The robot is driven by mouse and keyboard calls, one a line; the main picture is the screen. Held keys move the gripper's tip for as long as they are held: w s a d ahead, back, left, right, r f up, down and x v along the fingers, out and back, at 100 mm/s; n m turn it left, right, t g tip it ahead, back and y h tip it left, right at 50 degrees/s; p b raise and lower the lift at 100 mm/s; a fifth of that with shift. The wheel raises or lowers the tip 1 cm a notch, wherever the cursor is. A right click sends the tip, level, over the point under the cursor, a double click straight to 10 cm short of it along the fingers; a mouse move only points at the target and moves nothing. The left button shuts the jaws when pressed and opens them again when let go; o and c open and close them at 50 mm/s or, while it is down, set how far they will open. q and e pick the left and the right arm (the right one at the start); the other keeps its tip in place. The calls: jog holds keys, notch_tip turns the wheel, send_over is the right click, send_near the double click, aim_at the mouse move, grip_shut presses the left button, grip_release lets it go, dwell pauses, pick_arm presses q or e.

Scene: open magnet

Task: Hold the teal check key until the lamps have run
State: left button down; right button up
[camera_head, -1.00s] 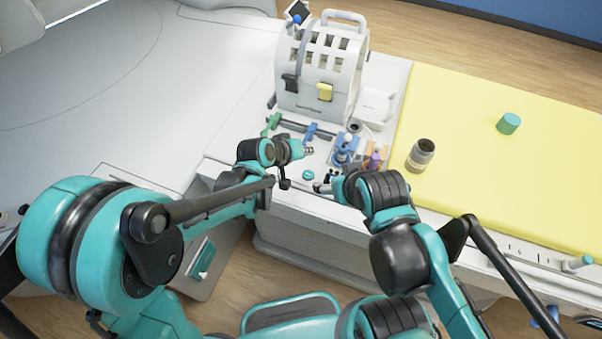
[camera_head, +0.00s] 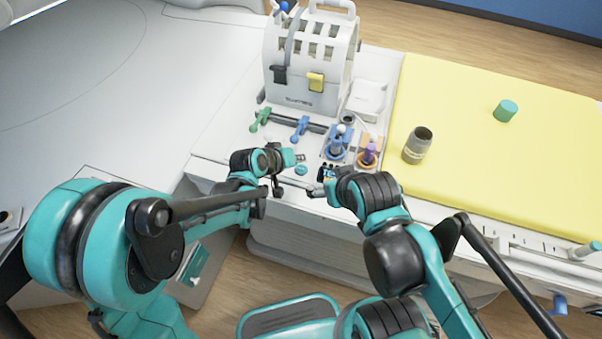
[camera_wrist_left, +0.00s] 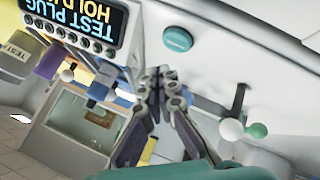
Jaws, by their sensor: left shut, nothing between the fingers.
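The teal check key (camera_head: 301,170) is a small round button on the white console top, just in front of my left gripper (camera_head: 300,158). In the left wrist view the key (camera_wrist_left: 177,39) lies beyond the fingertips, and a gap shows between them. My left gripper's fingers (camera_wrist_left: 160,72) are shut with nothing between them. A dark display (camera_wrist_left: 78,18) reads "TEST PLUG HOLD" upside down, with a row of small round lamps (camera_wrist_left: 70,37) along its edge. My right gripper (camera_head: 316,191) is near the console's front edge, right of the key; its finger opening is unclear.
A white slotted case (camera_head: 305,75) stands behind the key. Green (camera_head: 260,119) and blue (camera_head: 300,128) levers and blue (camera_head: 338,143) and orange (camera_head: 369,152) stands surround the work area. A jar (camera_head: 418,146) and teal cylinder (camera_head: 506,111) sit on the yellow pad (camera_head: 470,165).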

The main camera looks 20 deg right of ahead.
aim_at(304, 165)
pick_arm(q)
jog(key=shift+f+b, duration=0.45)
jog(key=shift+f, duration=0.5)
pick_arm(e)
jog(key=shift+f, duration=0.85)
pick_arm(q)
jog(key=shift+f, duration=0.1)
pick_arm(e)
jog(key=shift+f, duration=0.15)
pick_arm(q)
jog(key=shift+f+b, duration=0.3)
jog(key=shift+b, duration=0.15)
pick_arm(e)
jog(key=shift+f, duration=0.3)
pick_arm(q)
jog(key=shift+f+b, duration=0.4)
pick_arm(e)
jog(key=shift+f, duration=0.4)
dwell(3.3)
pick_arm(q)
jog(key=shift+r+p, duration=0.6)
jog(key=shift+r, duration=0.25)
pick_arm(e)
jog(key=shift+r, duration=0.65)
